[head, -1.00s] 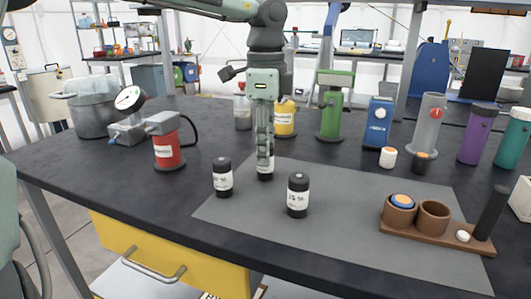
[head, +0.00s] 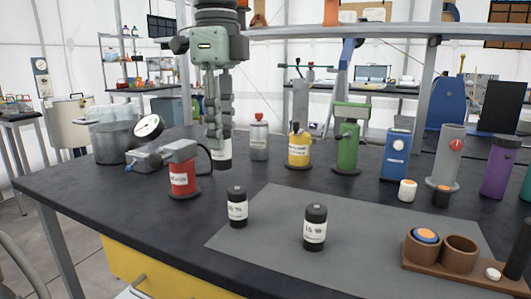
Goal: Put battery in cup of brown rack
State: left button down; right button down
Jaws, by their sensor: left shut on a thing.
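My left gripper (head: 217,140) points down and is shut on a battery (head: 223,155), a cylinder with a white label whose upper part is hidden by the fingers. It appears held above the table behind the mat. Two more black batteries with white labels stand upright: one (head: 237,207) at the mat's left edge, another (head: 315,229) on the mat. The brown rack (head: 440,266) is at the lower right, with two cups. Its left cup (head: 422,248) holds something with a blue and orange top; its right cup (head: 459,252) looks empty. My right gripper is not in view.
A red canister (head: 182,178) with a gauge is left of the gripper. Grey (head: 259,140), yellow (head: 299,150), green (head: 346,147) and blue (head: 396,155) containers stand behind the mat. The grey mat (head: 350,270) has free room between the batteries and rack.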

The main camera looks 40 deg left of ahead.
aim_at(455, 263)
jog(key=i+l, duration=0.1)
jog(key=l, duration=0.35)
jog(key=i+l, duration=0.1)
jog(key=l, duration=0.3)
jog(key=i+l, duration=0.1)
jog(key=l, duration=0.35)
